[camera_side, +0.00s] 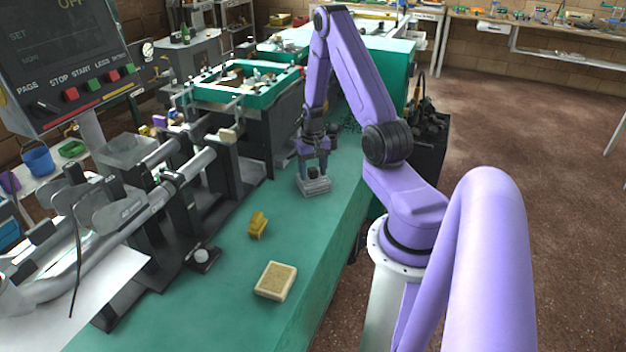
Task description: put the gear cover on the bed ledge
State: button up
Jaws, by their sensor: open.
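A small grey, box-shaped piece with a dark knob on top, which looks like the gear cover (314,188), sits on the green ledge, which I take for the bed ledge (236,262). My gripper (315,171) points straight down just above this piece. Its fingers are open and stand on either side of the knob. Whether they touch it is too small to tell.
A yellow part (257,225) and a beige block (275,281) lie nearer on the green surface. A black clamp with a pale knob (202,256) stands by the machine's rollers (185,178) at left. A control panel (65,65) overhangs the upper left.

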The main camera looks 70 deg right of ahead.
grip_shut()
jog(key=shift+r, duration=0.1)
